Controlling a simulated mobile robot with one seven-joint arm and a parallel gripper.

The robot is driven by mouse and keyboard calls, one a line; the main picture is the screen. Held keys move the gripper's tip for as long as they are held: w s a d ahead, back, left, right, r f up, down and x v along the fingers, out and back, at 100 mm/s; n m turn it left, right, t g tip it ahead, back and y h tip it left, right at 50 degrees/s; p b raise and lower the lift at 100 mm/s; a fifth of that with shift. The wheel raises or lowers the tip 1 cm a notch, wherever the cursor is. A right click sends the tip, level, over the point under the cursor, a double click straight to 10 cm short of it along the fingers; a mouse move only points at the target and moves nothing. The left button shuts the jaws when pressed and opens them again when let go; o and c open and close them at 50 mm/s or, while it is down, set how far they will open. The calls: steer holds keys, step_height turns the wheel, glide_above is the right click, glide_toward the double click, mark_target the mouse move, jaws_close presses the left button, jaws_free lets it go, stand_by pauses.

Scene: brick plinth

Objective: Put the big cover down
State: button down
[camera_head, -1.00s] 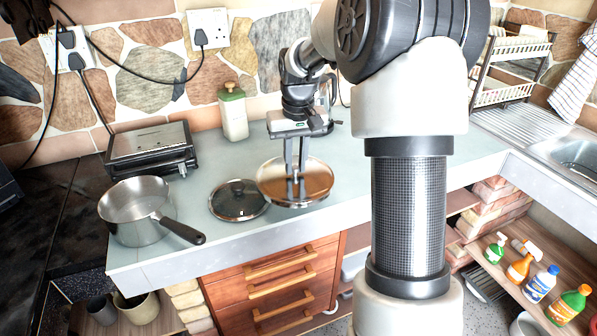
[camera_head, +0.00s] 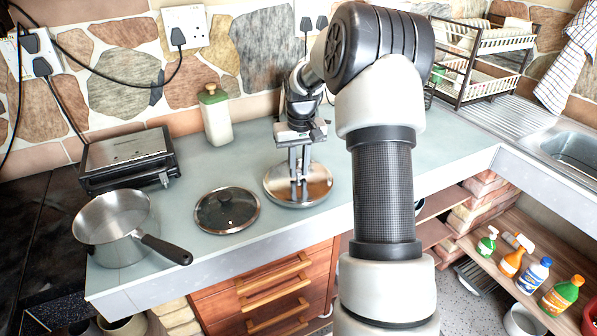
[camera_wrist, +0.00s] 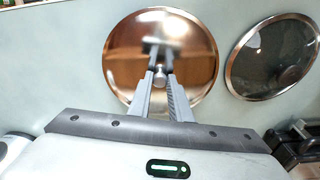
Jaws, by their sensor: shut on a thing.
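My gripper (camera_head: 299,178) points down from above and is shut on the big cover's knob. In the wrist view the big cover (camera_wrist: 125,65) lies level ahead of the fingers (camera_wrist: 160,82), with its small metal knob between their tips. The smaller lid (camera_wrist: 270,60) shows to its right there. I cannot tell whether the big cover's rim touches the worktop.
A saucepan (camera_head: 112,222) with a black handle stands at the left front of the worktop (camera_head: 250,165). A grill (camera_head: 125,158) and a green-topped bottle (camera_head: 215,115) stand behind. A dish rack (camera_head: 490,60) and sink (camera_head: 580,150) are at the right. The worktop's front edge is near the cover.

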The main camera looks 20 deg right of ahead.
mark_target(300, 182)
steer(key=shift+f, duration=0.6)
steer(key=shift+f, duration=0.15)
steer(key=c, duration=1.6)
jaws_free()
steer(key=r, duration=0.4)
steer(key=s+r, duration=0.1)
steer(key=r, duration=0.3)
steer(key=r+p, duration=0.1)
steer(key=r, duration=0.3)
steer(key=shift+s+a+r, duration=0.1)
steer(key=shift+s+r, duration=0.05)
steer(key=shift+s, duration=0.05)
